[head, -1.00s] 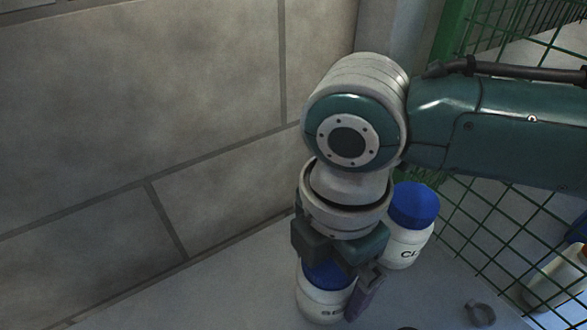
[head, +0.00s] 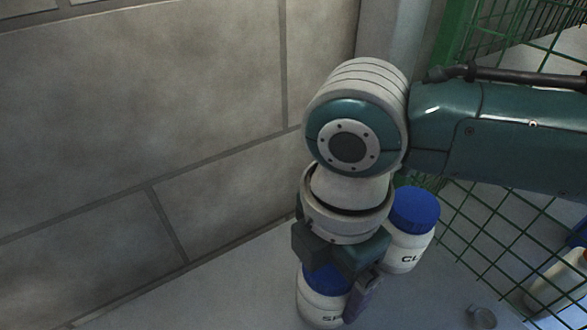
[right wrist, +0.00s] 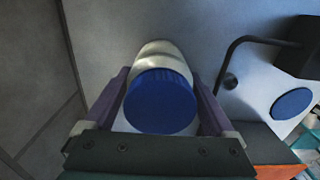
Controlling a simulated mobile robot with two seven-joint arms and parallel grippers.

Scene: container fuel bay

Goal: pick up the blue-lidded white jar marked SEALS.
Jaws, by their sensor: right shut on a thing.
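The white jar (head: 318,309) with a blue lid stands upright at the bottom of the head view. Its label is partly cut off, with only the first letters showing. My right gripper (head: 338,288) comes down on it from above and is shut on it, one purple finger showing on its right side. In the right wrist view the blue lid (right wrist: 160,101) sits between the two purple fingers (right wrist: 160,88). I cannot tell whether the jar's base touches the surface. My left gripper is not in view.
A second blue-lidded white jar (head: 408,250), marked CL, stands close behind to the right. A small round metal piece (head: 482,317) lies further right. A green wire mesh (head: 480,240) bounds the right side, and a block wall (head: 150,130) the left. Clear surface lies front left.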

